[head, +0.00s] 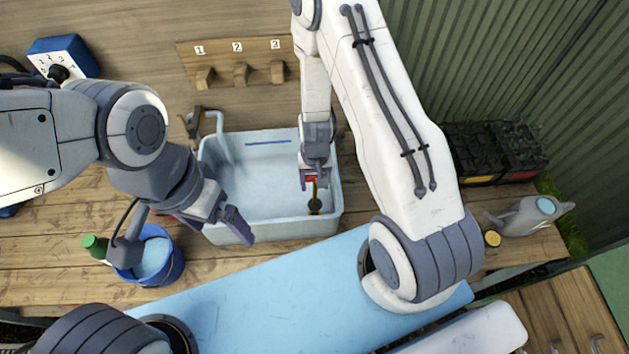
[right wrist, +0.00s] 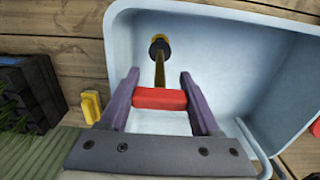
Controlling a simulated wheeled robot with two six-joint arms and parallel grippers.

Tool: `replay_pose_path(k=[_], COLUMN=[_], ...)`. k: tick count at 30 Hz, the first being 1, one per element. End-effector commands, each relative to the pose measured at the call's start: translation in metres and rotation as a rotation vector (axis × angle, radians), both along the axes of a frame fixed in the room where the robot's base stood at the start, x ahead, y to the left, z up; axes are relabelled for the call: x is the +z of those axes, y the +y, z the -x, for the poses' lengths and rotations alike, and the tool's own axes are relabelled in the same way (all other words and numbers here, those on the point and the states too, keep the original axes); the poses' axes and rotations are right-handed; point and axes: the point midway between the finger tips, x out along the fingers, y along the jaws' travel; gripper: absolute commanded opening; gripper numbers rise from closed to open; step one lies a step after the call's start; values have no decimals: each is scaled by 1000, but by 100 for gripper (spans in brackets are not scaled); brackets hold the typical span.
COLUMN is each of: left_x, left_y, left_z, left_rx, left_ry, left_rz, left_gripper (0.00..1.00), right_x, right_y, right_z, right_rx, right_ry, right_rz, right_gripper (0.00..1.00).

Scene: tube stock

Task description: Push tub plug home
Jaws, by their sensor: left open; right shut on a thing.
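The pale blue tub (head: 225,232) stands on the wooden bench, and its wall also shows in the right wrist view (right wrist: 122,60). The plug (head: 315,206) has a dark round end, a brass stem and a red crossbar handle. My right gripper (head: 310,180) reaches down into the tub's right part, shut on the red handle (right wrist: 160,99). In the right wrist view, the plug's dark end (right wrist: 159,46) is at a brass ring on the tub floor; I cannot tell how deep it sits. My left gripper (head: 236,222) is open and empty by the tub's front left rim.
A blue bucket (head: 172,270) and a green-capped bottle (head: 95,245) stand left of the tub. A numbered peg board (head: 237,60) is behind it. A watering can (head: 525,217) and dark crates (head: 480,150) are at right. A blue panel (head: 270,300) lies in front.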

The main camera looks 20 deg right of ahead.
Motion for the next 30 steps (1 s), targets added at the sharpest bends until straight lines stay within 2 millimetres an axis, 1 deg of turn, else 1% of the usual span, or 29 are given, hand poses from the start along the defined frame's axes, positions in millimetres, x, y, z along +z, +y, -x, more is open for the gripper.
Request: replay_pose_path(k=[1,13,18,30], left_x=[-7,-38,-42,-41], left_y=[0,0,0,0], left_z=[0,0,0,0], left_rx=[-1,-4,-4,-4], left_ry=[0,0,0,0], left_rz=[0,0,0,0], left_gripper=[95,95,95,95], right_x=[-7,-37,-42,-41], right_y=[0,1,1,1], right_z=[0,0,0,0], right_rx=[1,2,2,1], right_ry=[0,0,0,0], right_rz=[0,0,0,0], right_gripper=[0,0,0,0])
